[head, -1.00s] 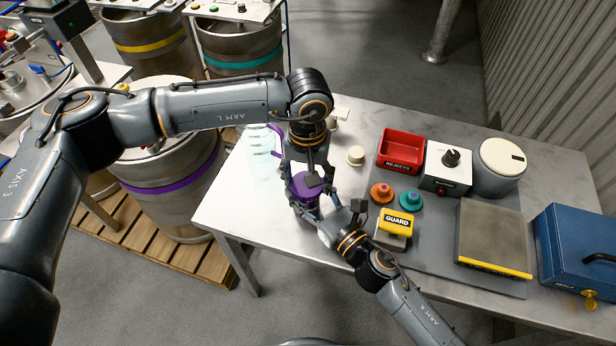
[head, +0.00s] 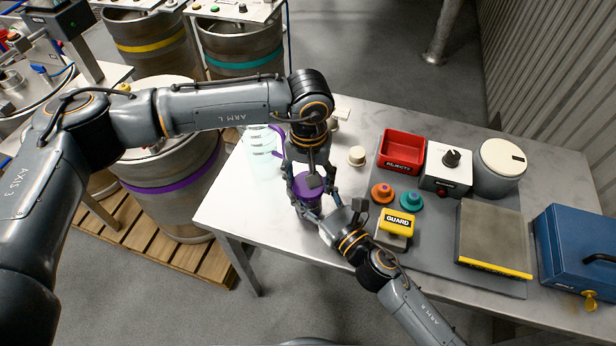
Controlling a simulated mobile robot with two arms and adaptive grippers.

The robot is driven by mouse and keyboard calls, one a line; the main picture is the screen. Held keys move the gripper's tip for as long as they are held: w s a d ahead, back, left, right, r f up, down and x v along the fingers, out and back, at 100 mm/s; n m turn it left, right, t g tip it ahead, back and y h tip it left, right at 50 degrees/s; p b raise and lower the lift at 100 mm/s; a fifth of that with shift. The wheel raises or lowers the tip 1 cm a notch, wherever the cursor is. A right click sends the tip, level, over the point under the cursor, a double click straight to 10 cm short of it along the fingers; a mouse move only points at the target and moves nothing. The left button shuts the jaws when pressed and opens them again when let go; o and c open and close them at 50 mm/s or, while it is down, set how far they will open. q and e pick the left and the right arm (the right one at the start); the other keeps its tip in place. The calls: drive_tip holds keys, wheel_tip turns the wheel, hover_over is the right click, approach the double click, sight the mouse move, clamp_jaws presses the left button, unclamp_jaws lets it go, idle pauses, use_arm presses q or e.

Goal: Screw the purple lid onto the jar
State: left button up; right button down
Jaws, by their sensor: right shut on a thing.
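The purple lid (head: 305,187) is at the left part of the table, on top of the jar. The jar is almost wholly hidden under the lid and behind my fingers. My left gripper (head: 312,190) comes down from above, with its fingers on either side of the lid. I cannot tell whether they press on it. My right gripper (head: 311,210) reaches in from the lower right, low beside the lid, and is shut on the jar.
Right of the grippers are an orange knob (head: 381,193), a teal knob (head: 411,201), a yellow GUARD block (head: 397,222) and a red REJECTS bin (head: 401,150). A clear container (head: 264,160) stands on the left. The front left table is bare.

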use_arm(q)
drive_tip(key=shift+o, duration=0.4)
drive_tip(key=shift+a+f, duration=0.25)
drive_tip(key=shift+f, duration=0.3)
use_arm(e)
drive_tip(key=shift+s+a+r, duration=0.15)
drive_tip(key=shift+a+r, duration=0.05)
use_arm(q)
drive_tip(key=o, duration=0.8)
drive_tip(key=shift+w, duration=0.1)
drive_tip(key=shift+c, duration=0.2)
drive_tip(key=shift+d, duration=0.1)
use_arm(e)
drive_tip(key=shift+d, duration=0.1)
use_arm(q)
drive_tip(key=shift+d+r, duration=0.1)
drive_tip(key=shift+r, duration=0.1)
use_arm(e)
drive_tip(key=shift+w+d, duration=0.1)
drive_tip(key=shift+w, duration=0.1)
use_arm(q)
drive_tip(key=shift+r, duration=2)
use_arm(e)
drive_tip(key=shift+f, duration=0.15)
use_arm(q)
drive_tip(key=c, duration=1.3)
drive_tip(key=shift+f, duration=0.3)
